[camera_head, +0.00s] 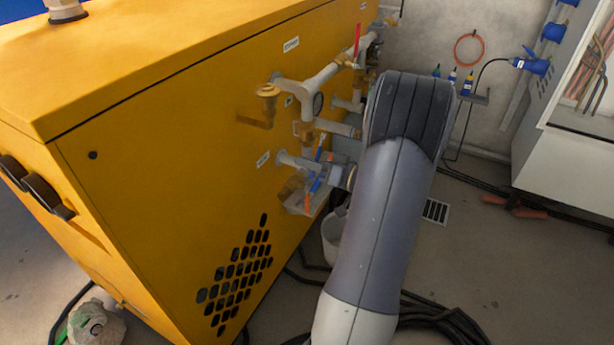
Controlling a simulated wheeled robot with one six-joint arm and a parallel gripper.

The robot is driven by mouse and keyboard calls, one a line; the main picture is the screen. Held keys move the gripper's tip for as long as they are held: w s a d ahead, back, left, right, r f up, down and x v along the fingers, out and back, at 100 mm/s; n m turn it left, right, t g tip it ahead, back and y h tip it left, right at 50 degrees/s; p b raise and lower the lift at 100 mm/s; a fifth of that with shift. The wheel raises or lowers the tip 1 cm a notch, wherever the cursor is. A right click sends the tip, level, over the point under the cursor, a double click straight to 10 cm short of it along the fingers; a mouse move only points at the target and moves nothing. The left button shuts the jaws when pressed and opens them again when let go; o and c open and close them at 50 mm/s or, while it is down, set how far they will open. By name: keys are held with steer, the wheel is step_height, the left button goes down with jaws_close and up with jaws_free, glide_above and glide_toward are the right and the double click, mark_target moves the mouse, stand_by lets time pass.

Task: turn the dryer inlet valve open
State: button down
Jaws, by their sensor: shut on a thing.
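My gripper (304,192) is at the lower pipe outlet on the side of the yellow machine (180,150), left of my arm. It is shut on what looks like a blue valve lever (317,182); the jaws and wrist partly cover the valve, so the exact grip is unclear.
My arm hides part of the floor and wall behind. Dark hoses (440,318) lie on the floor. A grey cabinet (565,150) stands at right, and small bottles (467,84) sit on a wall shelf.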

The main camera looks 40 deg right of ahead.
steer(key=shift+w+d+f+n+b, duration=0.1)
steer(key=shift+d+n+b, duration=0.3)
steer(key=shift+b, duration=0.6)
steer(key=c, duration=1.4)
jaws_free()
steer(key=shift+a, duration=0.15)
steer(key=shift+f, duration=0.1)
